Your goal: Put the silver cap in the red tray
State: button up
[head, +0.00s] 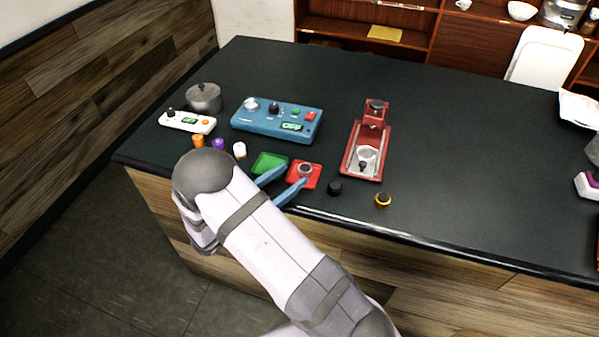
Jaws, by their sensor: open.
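A small round silver cap (305,169) with a darker centre sits in the small red tray (316,180) near the counter's front edge. My gripper (296,174) has two blue fingers, spread apart, reaching toward the tray from the lower left. One fingertip is at the tray's left side and the other at its near side. The fingers look empty. I cannot tell whether either finger touches the cap or tray.
A green tray (268,163) lies just left of the red tray. A black cap (335,187) and a gold ring-shaped cap (383,199) lie to the right. A blue control panel (278,119) and red brewer base (366,145) stand behind.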

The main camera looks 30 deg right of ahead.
jog(key=shift+b+v, duration=0.6)
jog(key=shift+v, duration=2.2)
jog(key=s+d+m+g+y, duration=0.1)
jog(key=s+m+g, duration=0.1)
jog(key=s+d+m+g+y, duration=0.1)
jog(key=s+d+m+g, duration=0.1)
jog(key=s, duration=0.1)
jog(key=s+d+m+g+y, duration=0.1)
jog(key=s+d+m+g, duration=0.1)
jog(key=s, duration=0.1)
jog(key=shift+d+f, duration=0.15)
jog(key=shift+f, duration=0.05)
jog(key=s+a+f+m+g+y, duration=0.3)
jog(key=s+m+y, duration=0.55)
jog(key=s, duration=0.25)
jog(key=a+r+m+t+y, duration=0.1)
jog(key=a+m+t+y, duration=0.2)
jog(key=a+m+y, duration=0.2)
jog(key=shift+w+a+m, duration=0.25)
jog(key=shift+a+m, duration=0.3)
jog(key=shift+m, duration=0.7)
jog(key=shift+y, duration=0.25)
notch_tip(320, 180, down, 29)
jog(key=b, duration=2.9)
